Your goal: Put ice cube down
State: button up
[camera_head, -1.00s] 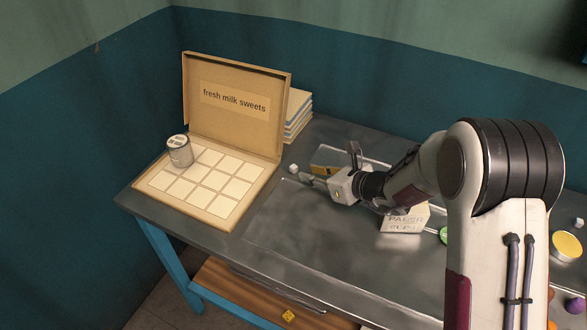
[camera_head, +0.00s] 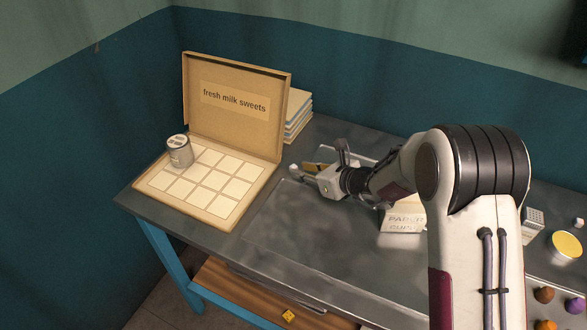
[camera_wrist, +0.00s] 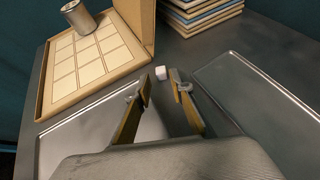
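The ice cube (camera_wrist: 161,72), a small white block, sits on the grey table top between and slightly beyond my fingertips in the wrist view. My gripper (camera_wrist: 160,79) has its two fingers spread, with a visible gap beside the cube. In the head view my gripper (camera_head: 299,173) is low over the table, right of the sweets box, and partly hides the cube. I cannot tell there whether a finger touches it.
An open cardboard box (camera_head: 210,222) with a grid of pale squares stands left, with a metal can (camera_head: 179,151) on it. Flat trays (camera_wrist: 105,135) (camera_wrist: 262,90) lie on either side of my gripper. A paper box (camera_head: 404,219) is to the right.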

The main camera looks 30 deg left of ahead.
aim_at(295, 167)
jog(key=shift+x, duration=1.85)
jog(key=shift+w+r, duration=0.1)
jog(key=shift+r, duration=0.05)
jog(key=c, duration=0.5)
